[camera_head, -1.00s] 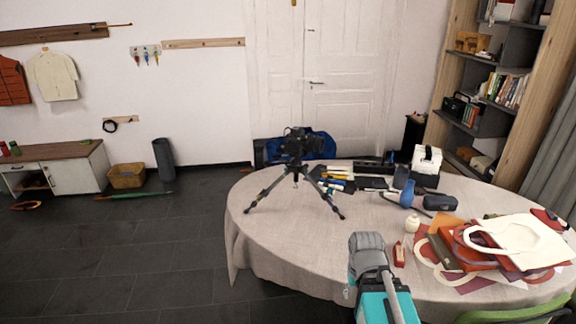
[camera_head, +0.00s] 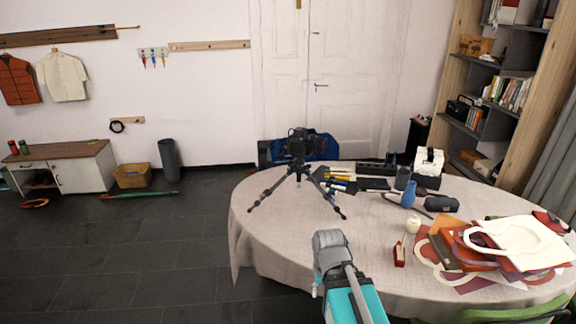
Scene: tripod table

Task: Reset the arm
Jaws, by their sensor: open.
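My arm (camera_head: 345,275) reaches up from the bottom of the head view, grey at its end and teal lower down. It is over the near edge of the round table (camera_head: 262,235). My gripper itself is hidden beyond the arm, so its fingers do not show. No object shows held at the arm's end. A camera on a small black tripod (camera_head: 297,165) stands on the table, further off and apart from the arm.
A red item (camera_head: 399,254) and a white jar (camera_head: 413,224) are right of my arm. Tote bags (camera_head: 520,236) lie in a pile at the right. A blue bottle (camera_head: 408,194) and a dark case (camera_head: 441,204) stand behind.

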